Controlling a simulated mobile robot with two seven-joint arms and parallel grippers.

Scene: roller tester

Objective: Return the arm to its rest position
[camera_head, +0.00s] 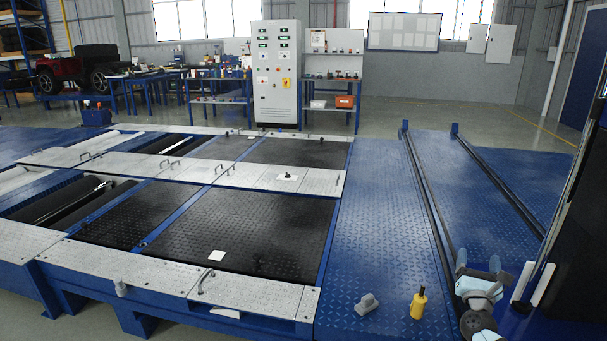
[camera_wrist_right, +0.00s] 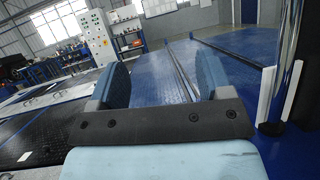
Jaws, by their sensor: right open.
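My right gripper (camera_head: 478,265) is at the lower right of the head view, above the blue deck (camera_head: 375,210) and beside my dark column. It points away from me. In the right wrist view its two blue-grey fingers (camera_wrist_right: 162,82) stand wide apart with nothing between them. My left gripper and left arm are not in the head view.
A yellow bottle (camera_head: 418,303) and a small grey block (camera_head: 367,304) stand on the deck left of my right gripper. Dark rails (camera_head: 432,200) run along the deck. The roller tester (camera_head: 250,215) fills the left. A control cabinet (camera_head: 276,75) stands at the back.

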